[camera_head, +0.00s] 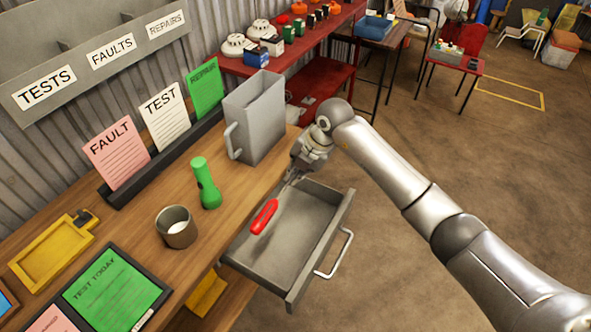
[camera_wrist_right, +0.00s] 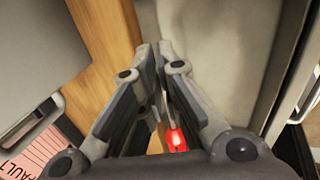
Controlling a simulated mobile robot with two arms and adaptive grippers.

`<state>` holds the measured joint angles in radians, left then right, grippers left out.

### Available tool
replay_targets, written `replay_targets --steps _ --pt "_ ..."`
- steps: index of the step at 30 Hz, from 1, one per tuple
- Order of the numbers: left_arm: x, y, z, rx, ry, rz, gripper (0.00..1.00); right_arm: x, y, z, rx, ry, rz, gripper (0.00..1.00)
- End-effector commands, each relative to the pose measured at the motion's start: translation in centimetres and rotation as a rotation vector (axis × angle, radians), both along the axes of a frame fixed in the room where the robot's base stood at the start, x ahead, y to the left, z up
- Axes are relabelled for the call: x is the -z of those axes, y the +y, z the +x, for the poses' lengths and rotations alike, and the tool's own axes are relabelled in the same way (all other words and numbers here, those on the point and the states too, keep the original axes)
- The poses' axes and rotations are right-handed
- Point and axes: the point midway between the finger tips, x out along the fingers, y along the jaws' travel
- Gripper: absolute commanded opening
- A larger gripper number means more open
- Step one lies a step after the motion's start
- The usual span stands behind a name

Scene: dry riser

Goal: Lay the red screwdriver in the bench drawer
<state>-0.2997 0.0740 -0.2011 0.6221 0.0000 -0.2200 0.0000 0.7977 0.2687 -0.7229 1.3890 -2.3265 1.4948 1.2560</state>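The bench drawer (camera_head: 301,262) is pulled open from the wooden bench. The red screwdriver (camera_head: 264,216) shows over the drawer's inside, its handle tilted toward the lower left and its thin shaft toward my right gripper (camera_head: 291,178). My right gripper is at the drawer's back end, its fingers close together, seemingly on the shaft. A shadow lies below the handle; whether it touches the drawer floor is unclear. My left gripper is not in view.
A grey jug (camera_head: 256,118) stands on the bench close to my right gripper. A green torch (camera_head: 206,183) and a metal cup (camera_head: 176,227) stand left of the drawer. The drawer handle (camera_head: 338,257) sticks out over open floor.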

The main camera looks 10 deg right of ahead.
Motion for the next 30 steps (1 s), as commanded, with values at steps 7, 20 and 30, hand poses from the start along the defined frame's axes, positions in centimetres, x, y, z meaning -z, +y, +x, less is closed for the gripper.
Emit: replay_targets --steps 7,20,30 --pt "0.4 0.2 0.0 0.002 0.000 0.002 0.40 0.6 0.2 0.1 0.037 -0.004 0.007 0.00" --pt "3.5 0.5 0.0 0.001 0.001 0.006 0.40 4.4 0.2 0.1 0.034 -0.003 0.006 0.00" --pt "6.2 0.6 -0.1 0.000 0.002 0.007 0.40 7.7 0.2 0.1 0.034 -0.004 0.007 0.00"
